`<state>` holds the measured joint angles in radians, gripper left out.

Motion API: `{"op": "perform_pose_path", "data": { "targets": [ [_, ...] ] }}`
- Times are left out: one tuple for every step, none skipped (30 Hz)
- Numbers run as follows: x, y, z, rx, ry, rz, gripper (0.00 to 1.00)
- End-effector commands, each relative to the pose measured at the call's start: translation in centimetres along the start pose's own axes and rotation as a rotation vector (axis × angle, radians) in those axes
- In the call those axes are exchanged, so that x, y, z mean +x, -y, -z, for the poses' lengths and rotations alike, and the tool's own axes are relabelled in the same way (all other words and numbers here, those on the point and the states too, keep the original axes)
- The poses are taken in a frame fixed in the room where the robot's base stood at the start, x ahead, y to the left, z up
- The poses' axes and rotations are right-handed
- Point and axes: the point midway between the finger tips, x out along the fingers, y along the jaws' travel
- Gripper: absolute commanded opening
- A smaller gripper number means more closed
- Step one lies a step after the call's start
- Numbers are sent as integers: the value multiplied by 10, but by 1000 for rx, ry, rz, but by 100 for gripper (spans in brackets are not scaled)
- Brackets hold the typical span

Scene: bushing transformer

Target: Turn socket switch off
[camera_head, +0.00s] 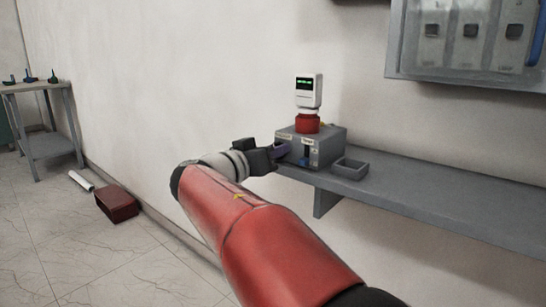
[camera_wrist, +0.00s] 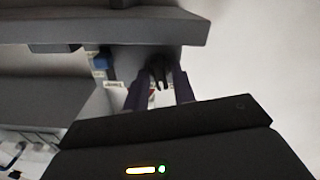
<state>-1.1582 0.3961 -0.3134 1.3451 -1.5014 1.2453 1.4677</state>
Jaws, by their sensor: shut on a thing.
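A grey control box (camera_head: 328,143) with small labels stands on the wall shelf. Its front has a dark slot and a blue part (camera_head: 304,161), which also shows in the wrist view (camera_wrist: 98,62). A black switch knob (camera_wrist: 159,70) shows in the wrist view, right of the blue part. My gripper (camera_head: 279,150) is at the left end of the box front. In the wrist view, the dark purple fingers of my gripper (camera_wrist: 160,88) sit on both sides of the knob, shut on it. In the head view the gripper hides the knob.
A white meter (camera_head: 309,91) with a green display stands on a red base (camera_head: 307,123) on the box. An open grey tray (camera_head: 350,168) is right of the box on the grey shelf (camera_head: 440,200). A grey wall cabinet (camera_head: 465,40) hangs upper right.

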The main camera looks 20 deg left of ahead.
Motion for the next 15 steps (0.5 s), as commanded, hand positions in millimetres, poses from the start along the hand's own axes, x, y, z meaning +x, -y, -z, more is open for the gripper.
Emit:
{"op": "perform_pose_path", "data": {
  "targets": [
    [0, 1, -2, -42, 0, 0, 3],
    [0, 1, -2, -71, 0, 0, 3],
    [0, 1, -2, -108, -1, 0, 3],
    [0, 1, -2, -137, -1, 1, 3],
    [0, 1, -1, -165, -1, 1, 3],
    [0, 1, -1, -204, -1, 0, 3],
    [0, 1, -1, -233, -1, 0, 3],
    [0, 1, -1, -262, -1, -1, 3],
    [0, 1, -1, -300, -1, -1, 3],
    [0, 2, -1, -329, 0, -1, 3],
    [0, 2, -1, -358, -1, 0, 3],
    [0, 2, -1, -396, -1, 0, 3],
    [0, 2, -1, -424, 0, 0, 3],
    [0, 2, 0, -453, 0, 0, 3],
    [0, 2, 0, -491, 0, 0, 3]
  ]
}}
